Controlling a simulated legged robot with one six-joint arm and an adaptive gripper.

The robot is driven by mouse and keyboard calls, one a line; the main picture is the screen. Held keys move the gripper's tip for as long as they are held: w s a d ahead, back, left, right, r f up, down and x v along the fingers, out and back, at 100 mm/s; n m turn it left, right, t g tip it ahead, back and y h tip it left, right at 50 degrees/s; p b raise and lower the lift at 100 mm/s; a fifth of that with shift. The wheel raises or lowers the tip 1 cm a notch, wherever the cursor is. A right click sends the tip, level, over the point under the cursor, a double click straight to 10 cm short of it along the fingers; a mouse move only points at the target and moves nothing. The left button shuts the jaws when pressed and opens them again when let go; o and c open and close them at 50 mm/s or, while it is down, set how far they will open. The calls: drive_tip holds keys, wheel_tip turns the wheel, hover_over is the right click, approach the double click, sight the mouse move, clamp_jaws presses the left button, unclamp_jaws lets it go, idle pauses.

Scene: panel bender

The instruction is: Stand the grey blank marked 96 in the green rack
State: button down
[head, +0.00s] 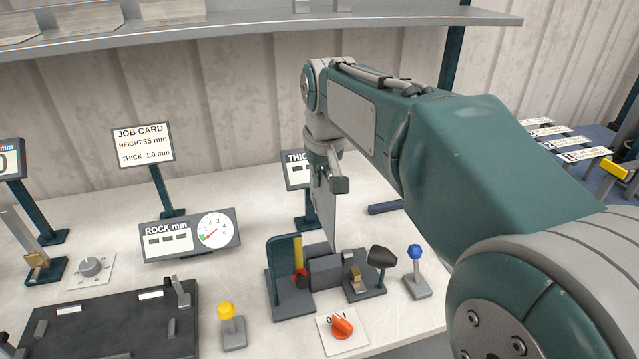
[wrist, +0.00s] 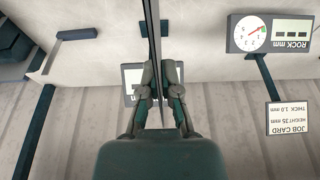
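My gripper (head: 328,180) is shut on a thin grey blank (head: 325,212), which hangs upright below it. The blank's lower edge is just behind a small bench fixture (head: 325,272); I cannot tell whether they touch. In the wrist view the blank (wrist: 155,35) shows edge-on between the two fingers of my gripper (wrist: 158,80). No number can be read on it. I cannot make out a green rack in either view.
A job card (head: 143,145) reads height 35 mm, thick 1.0 mm. A rock gauge (head: 190,236), yellow knob (head: 227,310), blue knob (head: 414,252) and red switch (head: 342,327) stand around the fixture. A shelf (head: 250,28) runs above. A blue table (head: 600,140) with number cards is at right.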

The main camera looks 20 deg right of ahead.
drive_tip(key=shift+r, duration=1.7)
drive_tip(key=shift+s, duration=0.1)
